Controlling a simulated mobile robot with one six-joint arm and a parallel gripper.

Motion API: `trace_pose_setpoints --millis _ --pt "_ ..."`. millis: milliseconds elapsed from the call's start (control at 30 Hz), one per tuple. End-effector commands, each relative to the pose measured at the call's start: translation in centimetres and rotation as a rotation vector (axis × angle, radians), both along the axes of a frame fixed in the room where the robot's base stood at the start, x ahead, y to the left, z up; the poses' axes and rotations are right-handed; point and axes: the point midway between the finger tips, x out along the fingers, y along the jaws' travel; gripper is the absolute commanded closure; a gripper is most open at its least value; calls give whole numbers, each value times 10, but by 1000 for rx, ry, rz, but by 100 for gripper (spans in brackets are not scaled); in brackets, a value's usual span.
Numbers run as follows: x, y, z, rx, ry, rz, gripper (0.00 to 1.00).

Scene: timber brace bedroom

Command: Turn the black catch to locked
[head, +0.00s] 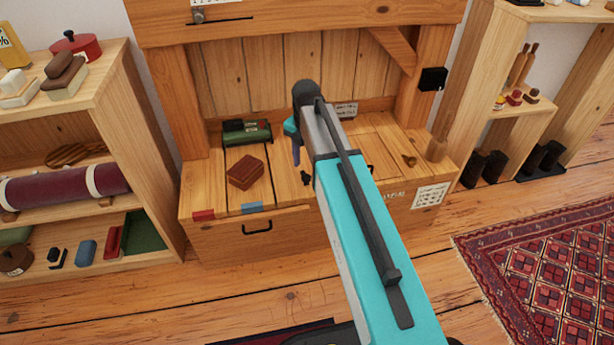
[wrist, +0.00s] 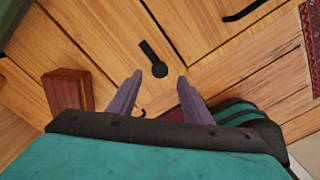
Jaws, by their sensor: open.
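The black catch (wrist: 153,58) is a short dark bar with a round end, lying on the wooden bench top beside a seam between boards. In the wrist view its round end shows between and just beyond the fingertips of my gripper (wrist: 160,79). The purple-grey fingers are spread apart, with nothing held between them. In the head view my gripper (head: 296,157) points down over the bench, and the catch (head: 305,178) is a small dark shape just right of the fingertips. I cannot tell the height gap or any lock marking.
A reddish-brown block (head: 245,173) and a green object (head: 247,131) stand on the bench, left of my gripper. A drawer with a black handle (head: 257,229) is in the front. A small brass piece (head: 409,160) lies at the right. Shelves (head: 100,89) flank the bench.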

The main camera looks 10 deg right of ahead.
Motion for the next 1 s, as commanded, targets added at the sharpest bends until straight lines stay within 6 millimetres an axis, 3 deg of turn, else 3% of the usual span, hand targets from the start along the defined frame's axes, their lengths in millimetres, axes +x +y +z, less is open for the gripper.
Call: trace_pose_setpoints --millis 100,300,767,1000 --pt "0 0 -21 0 0 0 55" --pt "0 0 -41 0 0 0 55" --pt "0 0 -49 0 -1 0 55" --pt "0 0 -49 -1 -1 0 92"
